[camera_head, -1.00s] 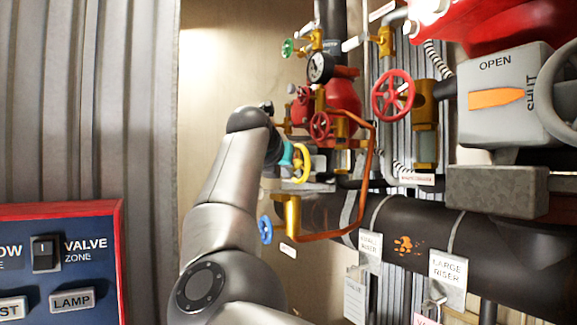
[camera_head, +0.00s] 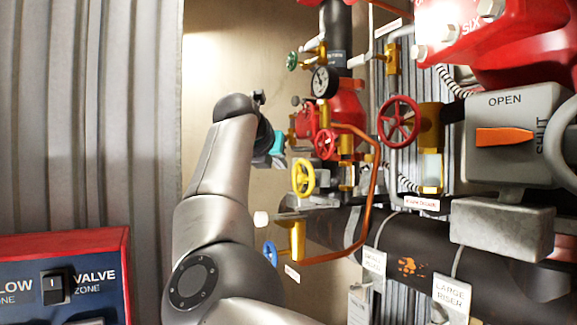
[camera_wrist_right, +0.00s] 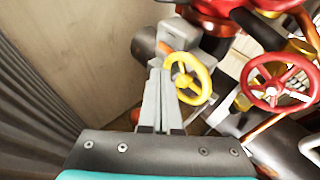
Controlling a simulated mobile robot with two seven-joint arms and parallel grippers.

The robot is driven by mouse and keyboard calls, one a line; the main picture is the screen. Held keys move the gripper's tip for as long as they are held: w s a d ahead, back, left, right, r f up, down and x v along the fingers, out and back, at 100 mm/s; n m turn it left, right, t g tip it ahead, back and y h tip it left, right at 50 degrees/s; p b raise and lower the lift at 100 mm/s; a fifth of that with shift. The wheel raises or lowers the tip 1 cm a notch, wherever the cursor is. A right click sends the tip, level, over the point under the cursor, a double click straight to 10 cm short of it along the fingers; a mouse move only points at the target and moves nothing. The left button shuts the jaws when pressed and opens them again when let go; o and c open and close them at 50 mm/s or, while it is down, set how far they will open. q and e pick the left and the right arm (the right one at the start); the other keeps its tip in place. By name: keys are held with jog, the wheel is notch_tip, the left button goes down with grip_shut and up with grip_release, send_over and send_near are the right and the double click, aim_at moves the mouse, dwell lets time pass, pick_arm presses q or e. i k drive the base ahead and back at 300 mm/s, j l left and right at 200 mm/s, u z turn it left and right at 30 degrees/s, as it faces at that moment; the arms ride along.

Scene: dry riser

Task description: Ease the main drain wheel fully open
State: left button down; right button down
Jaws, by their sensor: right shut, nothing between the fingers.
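Several handwheels are on the pipework, and I cannot read a label that says which is the main drain. The yellow wheel (camera_head: 303,177) is on a brass valve. It also shows in the right wrist view (camera_wrist_right: 207,78). The large red wheel (camera_head: 399,121) is further right, above a small unreadable label (camera_head: 421,204). It likely also shows in the right wrist view (camera_wrist_right: 279,84). My right gripper (camera_head: 279,157) is just up and left of the yellow wheel. In the wrist view its fingers (camera_wrist_right: 157,82) are together and empty, left of the yellow rim. My left gripper is out of view.
A small red wheel (camera_head: 325,144), a blue wheel (camera_head: 270,253), a green wheel (camera_head: 292,61) and a gauge (camera_head: 325,82) crowd the pipes. A grey OPEN/SHUT box (camera_head: 510,140) is at right. A blue panel (camera_head: 60,280) is lower left. The bare wall offers room left.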

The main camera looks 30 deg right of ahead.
aim_at(395, 121)
jog(key=k+j, duration=0.35)
jog(key=j, duration=0.15)
jog(key=k+j, duration=0.4)
jog(key=j, duration=0.1)
